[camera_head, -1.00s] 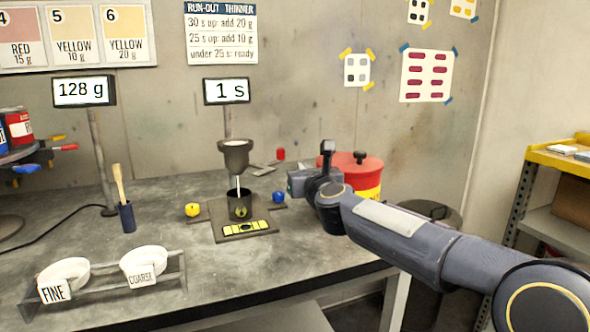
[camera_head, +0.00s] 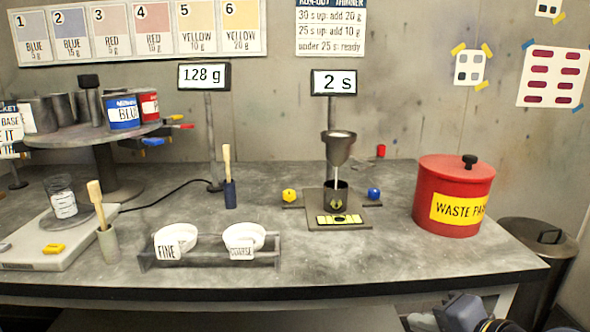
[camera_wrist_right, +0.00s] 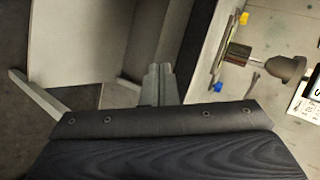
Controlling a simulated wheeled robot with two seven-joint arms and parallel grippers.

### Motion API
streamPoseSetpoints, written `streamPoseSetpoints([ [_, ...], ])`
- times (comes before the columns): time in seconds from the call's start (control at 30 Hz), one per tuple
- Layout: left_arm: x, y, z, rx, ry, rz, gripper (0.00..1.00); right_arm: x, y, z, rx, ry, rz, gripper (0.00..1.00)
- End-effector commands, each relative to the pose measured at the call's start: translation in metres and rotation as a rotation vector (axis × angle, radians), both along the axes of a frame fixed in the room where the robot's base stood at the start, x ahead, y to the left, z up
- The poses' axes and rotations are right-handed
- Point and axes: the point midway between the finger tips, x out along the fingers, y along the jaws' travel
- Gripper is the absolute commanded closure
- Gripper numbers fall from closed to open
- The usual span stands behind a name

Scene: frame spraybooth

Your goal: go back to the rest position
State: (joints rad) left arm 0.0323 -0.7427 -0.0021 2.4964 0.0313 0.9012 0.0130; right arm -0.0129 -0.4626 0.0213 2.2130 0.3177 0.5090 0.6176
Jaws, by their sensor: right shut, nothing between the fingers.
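My right gripper (camera_head: 462,313) shows only in part at the bottom edge of the head view, in front of the bench's front edge and below the waste can. In the right wrist view its two fingers (camera_wrist_right: 159,84) are together with nothing between them. The rest of my right arm is mostly out of the head view. My left gripper is in neither current view.
The bench (camera_head: 330,270) holds a flow cup (camera_head: 339,146) draining into a dark cup (camera_head: 336,197), a red waste can (camera_head: 440,218), a rack (camera_head: 210,262) with FINE and COARSE strainers, and a turntable (camera_head: 75,139) with tins. A grey bin (camera_head: 545,262) stands right.

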Motion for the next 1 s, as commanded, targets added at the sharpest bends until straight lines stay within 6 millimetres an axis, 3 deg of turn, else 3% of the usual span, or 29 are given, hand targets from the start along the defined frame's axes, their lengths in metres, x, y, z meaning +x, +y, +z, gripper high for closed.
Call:
streamPoseSetpoints([
  [0.03, 0.000, 0.000, 0.000, 0.000, 0.000, 0.000, 0.64, -0.022, 0.000, -0.017, -0.105, 0.012, 0.076, 1.00],
  [0.1, 0.000, 0.000, 0.000, 0.000, 0.000, 0.000, 0.64, -0.048, 0.000, -0.040, -0.235, 0.033, 0.181, 1.00],
  [0.43, 0.000, 0.000, 0.000, 0.000, 0.000, 0.000, 0.64, -0.146, -0.004, -0.123, -0.650, 0.124, 0.616, 1.00],
  [0.5, 0.000, 0.000, 0.029, 0.000, 0.001, 0.000, 0.64, -0.141, -0.003, -0.090, -0.639, 0.119, 0.603, 1.00],
  [0.77, 0.000, 0.000, 0.091, 0.000, 0.000, 0.000, 0.64, -0.140, -0.003, -0.027, -0.637, 0.118, 0.601, 1.00],
  [1.0, 0.000, 0.000, 0.182, 0.000, 0.000, 0.000, 0.64, -0.140, -0.003, 0.063, -0.636, 0.117, 0.600, 1.00],
])
